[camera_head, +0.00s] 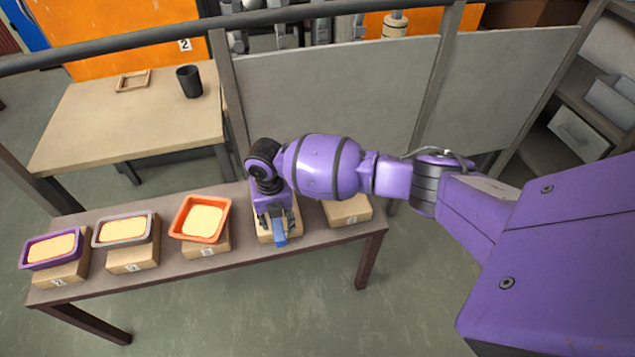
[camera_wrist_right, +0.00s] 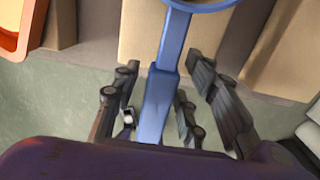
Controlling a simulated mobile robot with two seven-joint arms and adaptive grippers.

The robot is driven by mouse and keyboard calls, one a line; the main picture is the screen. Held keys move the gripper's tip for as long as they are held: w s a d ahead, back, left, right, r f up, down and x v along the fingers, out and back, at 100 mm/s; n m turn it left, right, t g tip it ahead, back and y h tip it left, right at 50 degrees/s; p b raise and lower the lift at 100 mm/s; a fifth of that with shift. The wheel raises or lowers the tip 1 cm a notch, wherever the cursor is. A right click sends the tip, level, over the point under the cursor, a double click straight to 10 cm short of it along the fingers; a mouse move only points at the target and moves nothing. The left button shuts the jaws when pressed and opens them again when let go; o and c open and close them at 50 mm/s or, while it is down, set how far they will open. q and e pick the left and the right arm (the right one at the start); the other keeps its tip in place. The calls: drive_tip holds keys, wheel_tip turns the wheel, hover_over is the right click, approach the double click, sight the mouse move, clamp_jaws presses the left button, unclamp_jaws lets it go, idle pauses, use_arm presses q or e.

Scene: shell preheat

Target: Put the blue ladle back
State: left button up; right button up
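The blue ladle (camera_head: 280,240) lies at the front of a wooden block on the long table, mostly hidden under my right arm. In the right wrist view its blue handle (camera_wrist_right: 160,95) runs between the fingers, and part of its bowl rim (camera_wrist_right: 205,3) shows at the top edge. My right gripper (camera_wrist_right: 165,75) is around the handle, with a gap visible on each side, so it looks open. In the head view this gripper (camera_head: 275,222) points down over the block. My left gripper is out of view.
Purple (camera_head: 37,263), grey (camera_head: 110,242) and orange (camera_head: 184,232) trays with pale fillings sit on numbered blocks to the left. Another block (camera_head: 350,211) stands at the table's right end. A second table (camera_head: 110,120) holds a black cup (camera_head: 189,82). Grey panels (camera_head: 330,85) stand behind.

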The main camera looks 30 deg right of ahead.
drive_tip(key=shift+w+r, duration=0.15)
drive_tip(key=shift+r, duration=0.35)
drive_tip(key=r, duration=0.5)
drive_tip(key=r+p, duration=0.1)
drive_tip(key=r, duration=0.4)
drive_tip(key=shift+s+r, duration=0.2)
drive_tip(key=shift+r, duration=0.1)
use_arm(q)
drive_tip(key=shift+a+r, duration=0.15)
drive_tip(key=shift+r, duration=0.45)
use_arm(e)
drive_tip(key=shift+s+r, duration=0.1)
drive_tip(key=shift+r, duration=0.3)
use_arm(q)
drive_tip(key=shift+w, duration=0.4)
